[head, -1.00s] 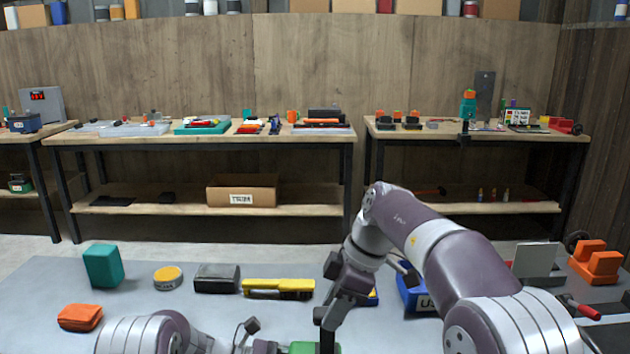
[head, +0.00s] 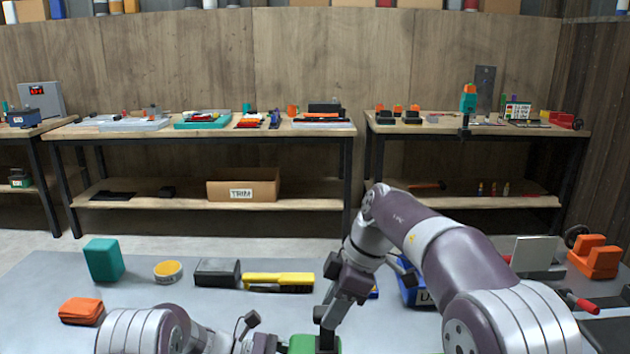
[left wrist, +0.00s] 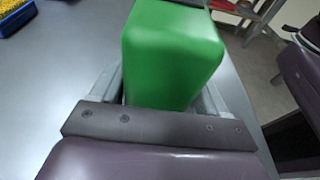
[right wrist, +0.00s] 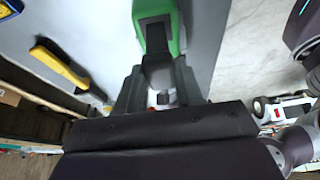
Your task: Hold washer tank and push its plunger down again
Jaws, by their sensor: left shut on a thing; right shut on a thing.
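The green washer tank (left wrist: 172,55) stands between the fingers of my left gripper (left wrist: 172,90), which is shut on it. Its top shows at the bottom edge of the head view (head: 301,345). My right gripper (head: 326,338) is directly above the tank, pointing down. In the right wrist view, its fingers (right wrist: 160,88) close around a small grey piece above the green tank (right wrist: 174,38), seemingly the plunger. The fingers hide most of the plunger, so how far down it sits cannot be told.
On the grey table (head: 225,310) are a teal block (head: 104,261), an orange cloth (head: 81,311), a yellow tin (head: 168,271), a dark box (head: 217,272), a yellow-handled brush (head: 278,282) and a blue bin (head: 414,290). An orange object (head: 594,258) stands at right.

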